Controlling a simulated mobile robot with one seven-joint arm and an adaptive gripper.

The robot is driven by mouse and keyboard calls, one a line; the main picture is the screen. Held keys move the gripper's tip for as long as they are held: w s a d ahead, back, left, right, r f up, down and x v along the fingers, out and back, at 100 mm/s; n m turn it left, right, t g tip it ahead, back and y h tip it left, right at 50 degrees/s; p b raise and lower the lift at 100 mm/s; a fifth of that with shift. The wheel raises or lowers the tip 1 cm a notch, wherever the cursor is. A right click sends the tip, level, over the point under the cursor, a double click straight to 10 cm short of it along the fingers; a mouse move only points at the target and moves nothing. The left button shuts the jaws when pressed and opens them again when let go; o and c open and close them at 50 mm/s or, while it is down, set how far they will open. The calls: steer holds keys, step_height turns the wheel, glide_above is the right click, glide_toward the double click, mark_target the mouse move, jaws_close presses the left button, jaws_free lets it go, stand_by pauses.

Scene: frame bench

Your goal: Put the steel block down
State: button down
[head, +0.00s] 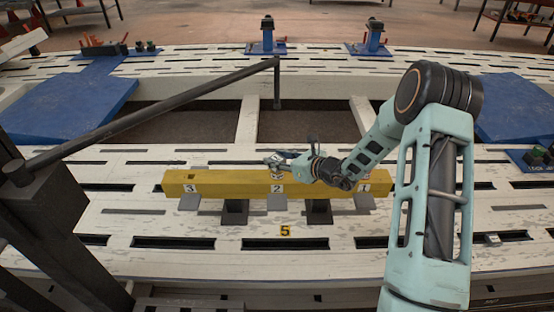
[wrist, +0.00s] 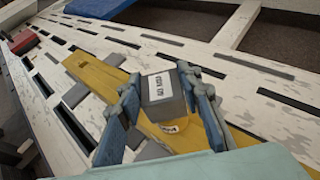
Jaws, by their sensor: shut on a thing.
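The steel block (wrist: 164,92) is a grey block with a white printed label. In the wrist view it sits between the two blue fingers of my gripper (wrist: 166,108), which is shut on it. In the head view my gripper (head: 277,161) is at the yellow beam (head: 230,182), around the middle label "2", and hides most of the block. The beam passes beneath the block in the wrist view. I cannot tell whether the block touches the beam's top or hangs just above it.
The beam carries labels 3, 2 and 1 and lies across grey pads and dark supports (head: 235,211) on the slotted white bench (head: 150,225). A dark rail (head: 160,109) slants up at the left. Blue plates (head: 70,104) lie on both sides. The beam's left stretch is mostly clear.

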steer(key=shift+f, duration=0.1)
steer(key=c, duration=1.4)
jaws_free()
steer(key=shift+s+d+r, duration=0.2)
steer(key=shift+d+r, duration=0.05)
steer(key=shift+r, duration=0.05)
steer(key=p+v, duration=0.2)
steer(key=v, duration=0.9)
steer(key=shift+s+d, duration=0.2)
